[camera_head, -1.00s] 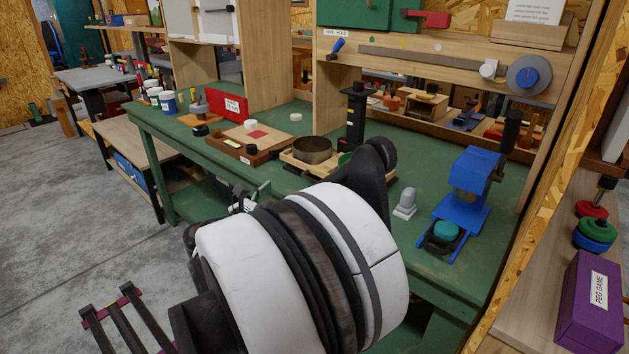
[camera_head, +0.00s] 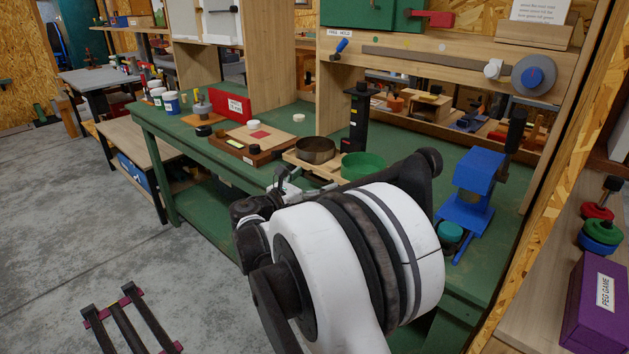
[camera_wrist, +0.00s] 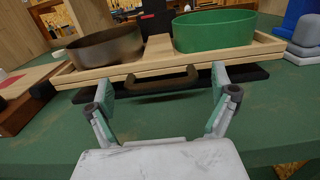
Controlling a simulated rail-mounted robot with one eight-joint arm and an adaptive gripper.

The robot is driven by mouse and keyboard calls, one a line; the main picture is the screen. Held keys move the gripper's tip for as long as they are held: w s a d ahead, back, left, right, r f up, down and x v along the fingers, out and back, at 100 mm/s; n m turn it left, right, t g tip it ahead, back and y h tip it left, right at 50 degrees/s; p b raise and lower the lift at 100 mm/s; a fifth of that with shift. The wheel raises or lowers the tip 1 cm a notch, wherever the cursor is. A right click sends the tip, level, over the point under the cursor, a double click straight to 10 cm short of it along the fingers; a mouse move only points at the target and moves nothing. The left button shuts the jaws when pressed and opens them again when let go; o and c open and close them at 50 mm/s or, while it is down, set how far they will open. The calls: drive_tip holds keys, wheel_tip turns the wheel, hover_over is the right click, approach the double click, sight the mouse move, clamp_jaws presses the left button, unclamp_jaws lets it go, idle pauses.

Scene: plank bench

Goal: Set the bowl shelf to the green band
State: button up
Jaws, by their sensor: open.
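The bowl shelf is a pale wooden tray (camera_head: 293,158) on a black base at the foot of a black upright post (camera_head: 358,113). It carries a brown metal bowl (camera_head: 315,150) on the left and a green bowl (camera_head: 363,165) on the right. In the wrist view, the tray's front edge (camera_wrist: 110,73) has a dark bar handle (camera_wrist: 163,84). My gripper (camera_wrist: 161,82) is open, with one finger on each side of the handle; I cannot tell whether either touches it. In the head view, my arm partly hides my gripper (camera_head: 286,185). I cannot make out a green band on the post.
A wooden board (camera_head: 250,144) lies left of the shelf, near a red box (camera_head: 231,105). A blue press-like fixture (camera_head: 474,180) stands to the right.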

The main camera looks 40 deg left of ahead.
drive_tip(key=c, duration=1.7)
wheel_tip(320, 180, up, 9)
drive_tip(key=shift+f+p, duration=0.15)
drive_tip(key=shift+p, duration=0.9)
drive_tip(key=o, duration=1.5)
drive_tip(key=shift+o, duration=1)
drive_tip(key=s, duration=1.2)
drive_tip(key=shift+a, duration=0.4)
